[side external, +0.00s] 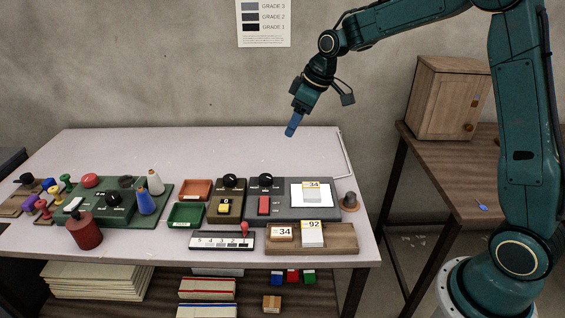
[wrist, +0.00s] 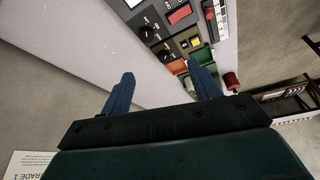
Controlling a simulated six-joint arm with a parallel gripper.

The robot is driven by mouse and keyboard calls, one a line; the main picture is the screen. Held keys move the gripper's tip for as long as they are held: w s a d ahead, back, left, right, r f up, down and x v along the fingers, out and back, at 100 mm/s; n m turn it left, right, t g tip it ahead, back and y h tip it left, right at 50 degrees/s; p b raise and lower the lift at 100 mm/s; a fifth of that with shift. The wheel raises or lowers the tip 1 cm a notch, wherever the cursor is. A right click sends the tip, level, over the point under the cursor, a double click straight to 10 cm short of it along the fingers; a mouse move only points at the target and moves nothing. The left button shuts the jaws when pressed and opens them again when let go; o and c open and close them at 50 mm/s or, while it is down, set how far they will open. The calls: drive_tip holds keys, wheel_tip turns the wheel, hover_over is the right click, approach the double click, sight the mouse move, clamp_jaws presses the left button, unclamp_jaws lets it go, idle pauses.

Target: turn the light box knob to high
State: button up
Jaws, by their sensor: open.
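The light box (side external: 285,214) is a grey box on the table with a bright panel (side external: 300,203) on its right and a red switch (side external: 264,205) on its left. Its black knob (side external: 265,181) sits at the box's back left; the knob also shows in the wrist view (wrist: 147,33). Its setting is too small to read. My gripper (side external: 291,128) is in the air above and behind the box, pointing down. In the wrist view its blue fingers (wrist: 160,73) are spread apart with nothing between them. It is well clear of the knob.
A brown box with a similar black knob (side external: 230,181) and a yellow button (side external: 223,208) stands just left of the light box. Red and green trays (side external: 185,214) lie further left. A wooden tray (side external: 345,238) with cards lies in front. The table's back is clear.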

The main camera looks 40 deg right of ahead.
drive_tip(key=n, duration=0.1)
approach(266, 176)
drive_tip(key=d+v, duration=0.1)
drive_tip(key=v, duration=0.4)
drive_tip(key=shift+a+f+y, duration=0.1)
drive_tip(key=shift+y, duration=0.3)
drive_tip(key=shift+w, duration=0.1)
drive_tip(key=shift+x, duration=6.85)
drive_tip(key=shift+c, duration=0.2)
drive_tip(key=c, duration=0.9)
